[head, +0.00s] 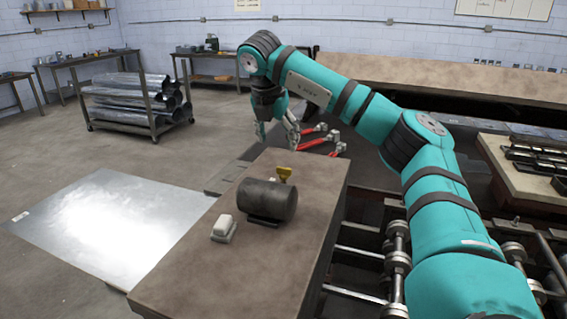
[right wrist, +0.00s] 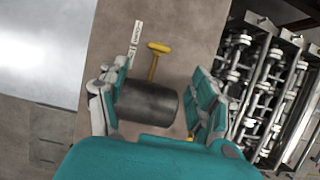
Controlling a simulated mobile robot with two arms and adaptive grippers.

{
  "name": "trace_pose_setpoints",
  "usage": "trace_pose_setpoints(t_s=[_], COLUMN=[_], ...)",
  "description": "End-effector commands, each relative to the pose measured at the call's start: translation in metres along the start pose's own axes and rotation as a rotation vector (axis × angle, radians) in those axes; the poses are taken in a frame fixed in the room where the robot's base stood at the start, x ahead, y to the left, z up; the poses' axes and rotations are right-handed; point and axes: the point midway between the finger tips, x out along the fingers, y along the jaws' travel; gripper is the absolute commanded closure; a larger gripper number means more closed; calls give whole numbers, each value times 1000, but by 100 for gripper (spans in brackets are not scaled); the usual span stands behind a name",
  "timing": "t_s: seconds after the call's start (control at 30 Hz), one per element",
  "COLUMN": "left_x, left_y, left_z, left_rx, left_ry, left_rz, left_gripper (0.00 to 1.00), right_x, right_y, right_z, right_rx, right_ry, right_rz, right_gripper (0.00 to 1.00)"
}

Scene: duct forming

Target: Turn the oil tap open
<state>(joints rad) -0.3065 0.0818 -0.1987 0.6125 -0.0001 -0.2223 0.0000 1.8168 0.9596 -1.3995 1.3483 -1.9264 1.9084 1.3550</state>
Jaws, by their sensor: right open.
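A dark metal cylinder (head: 267,201) lies on its side on the brown bench top (head: 180,275). A small yellow tap-like handle (head: 283,173) shows at its far side, partly hidden by it. In the right wrist view a yellow T-shaped piece (right wrist: 155,60) shows above the dark cylinder (right wrist: 148,103). My right gripper (head: 276,135) is beyond the cylinder, near the bench's far end, pointing down. In the right wrist view its fingers (right wrist: 158,104) stand apart, empty, with the cylinder seen between them; the distance is unclear. My left gripper is out of view.
A white block (head: 223,228) sits left of the cylinder. Red-handled tools (head: 322,139) lie near the bench's far end, close to my right gripper. Metal rollers (head: 398,255) are right of the bench. A metal sheet (head: 110,225) lies on the floor left.

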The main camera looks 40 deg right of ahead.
Motion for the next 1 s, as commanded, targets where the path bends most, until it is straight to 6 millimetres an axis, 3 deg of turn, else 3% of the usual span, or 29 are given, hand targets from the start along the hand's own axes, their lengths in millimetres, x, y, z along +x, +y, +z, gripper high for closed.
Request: trace_pose_setpoints(t_s=[0.3, 0.5, 0.7, 0.97, 1.0], left_x=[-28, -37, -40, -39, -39], left_y=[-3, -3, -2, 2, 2], left_z=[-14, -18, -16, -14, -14], left_rx=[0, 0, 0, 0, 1], left_ry=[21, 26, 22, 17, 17], left_rz=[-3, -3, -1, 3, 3], left_gripper=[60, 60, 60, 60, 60], right_x=[67, 98, 111, 113, 112], right_y=[-1, 0, 0, 0, 0], right_z=[1, 1, 1, 0, 0], right_rx=[-1, 0, 1, 1, 1], right_ry=[2, 1, 0, 0, 0], right_rz=[-5, -3, -1, 0, 0], right_gripper=[35, 35, 35, 35, 40])
